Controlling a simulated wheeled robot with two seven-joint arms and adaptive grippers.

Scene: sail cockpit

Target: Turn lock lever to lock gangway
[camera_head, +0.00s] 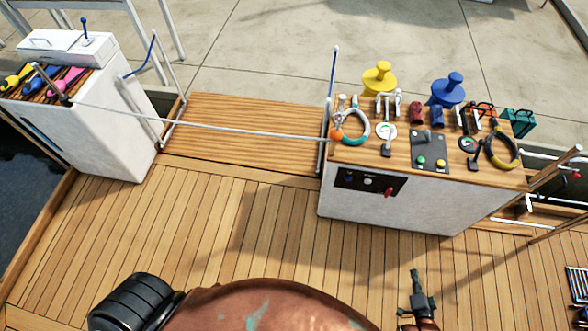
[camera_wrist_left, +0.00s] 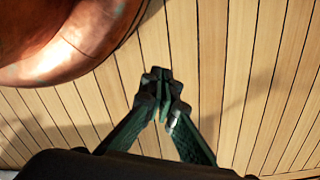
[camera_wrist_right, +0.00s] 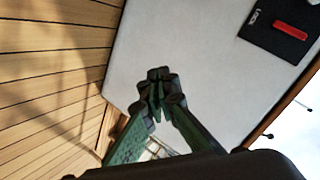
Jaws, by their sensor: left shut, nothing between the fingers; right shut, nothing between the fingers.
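A red lever (camera_head: 389,192) sits on a black panel (camera_head: 352,182) on the white front of the right console. My left gripper (camera_wrist_left: 162,76) is shut and empty above the deck.
The right console top (camera_head: 350,155) carries coiled ropes, shackles, gauges, and yellow (camera_head: 379,78) and blue (camera_head: 447,88) winches. A left console (camera_head: 95,125) holds colored tools. The wooden deck (camera_head: 200,230) between me and the consoles is clear. Dark water shows at far left.

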